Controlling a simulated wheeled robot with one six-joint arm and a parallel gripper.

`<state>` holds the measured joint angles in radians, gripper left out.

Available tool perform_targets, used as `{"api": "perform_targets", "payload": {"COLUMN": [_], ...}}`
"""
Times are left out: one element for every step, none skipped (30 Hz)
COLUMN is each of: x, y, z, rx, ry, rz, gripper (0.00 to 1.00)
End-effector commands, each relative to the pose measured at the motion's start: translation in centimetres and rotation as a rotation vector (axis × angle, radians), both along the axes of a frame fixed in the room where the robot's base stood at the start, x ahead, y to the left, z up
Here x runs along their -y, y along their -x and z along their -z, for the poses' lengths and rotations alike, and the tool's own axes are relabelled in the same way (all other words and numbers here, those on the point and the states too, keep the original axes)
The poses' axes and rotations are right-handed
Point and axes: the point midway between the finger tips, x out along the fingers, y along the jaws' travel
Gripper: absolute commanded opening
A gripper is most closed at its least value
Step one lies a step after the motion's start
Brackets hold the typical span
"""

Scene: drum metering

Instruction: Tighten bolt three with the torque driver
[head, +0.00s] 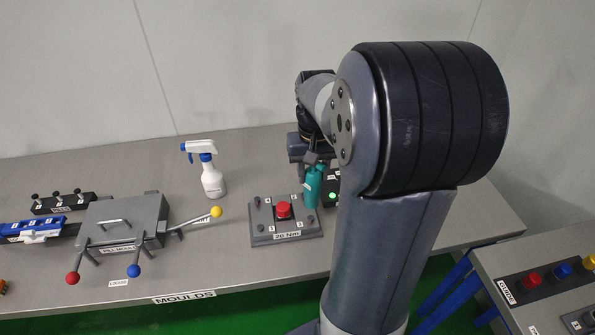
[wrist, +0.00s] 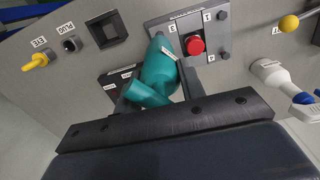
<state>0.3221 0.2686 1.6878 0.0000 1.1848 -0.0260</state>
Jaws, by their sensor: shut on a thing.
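A teal torque driver (head: 312,188) is held in my gripper (head: 313,158). In the wrist view the driver (wrist: 160,66) sits between the two dark fingers of the gripper (wrist: 158,92). The grey bolt plate (head: 264,224), with a "20 Nm" label and a red knob (head: 283,210) in its middle, lies on the bench just left of the driver. The plate (wrist: 207,32) also shows in the wrist view, with dark bolts and small number labels near its corners. The driver covers part of the plate's near side there. I cannot tell whether its tip touches a bolt.
A dark box (head: 333,200) with a green light stands right of the driver. A white spray bottle (head: 211,178) stands behind the plate to the left. A grey mould press (head: 125,222) with coloured ball levers is further left. A side table (head: 530,308) with buttons stands at right.

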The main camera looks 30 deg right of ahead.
Motion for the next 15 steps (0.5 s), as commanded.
{"api": "perform_targets", "payload": {"x": [0.2, 0.2, 0.2, 0.2, 0.2, 0.1, 0.1, 0.1, 0.1, 0.1, 0.1, 0.1, 0.1, 0.1, 0.1], "y": [0.0, 0.0, 0.0, 0.0, 0.0, 0.0, 0.0, 0.0, 0.0, 0.0, 0.0, 0.0, 0.0, 0.0, 0.0], "z": [0.0, 0.1, 0.3, 0.4, 0.6, 0.8, 1.0, 1.2, 1.5, 1.8, 2.0, 2.4, 2.7, 3.0, 3.4], "rx": [0.001, 0.001, 0.001, 0.001, 0.001, 0.001, 0.001, 0.000, 0.000, 0.000, 0.000, 0.000, 0.000, 0.000, 0.000], "ry": [0.000, 0.000, 0.000, 0.000, 0.000, 0.000, 0.000, 0.000, 0.000, 0.000, 0.000, 0.000, 0.000, 0.000, 0.000], "rz": [0.003, 0.004, 0.004, 0.004, 0.003, 0.003, 0.003, 0.003, 0.003, 0.003, 0.003, 0.003, 0.003, 0.002, 0.002], "gripper": [0.10, 0.10, 0.10, 0.10, 0.10, 0.10, 0.10, 0.10, 0.10, 0.10, 0.10, 0.10, 0.10, 0.10, 0.10]}}
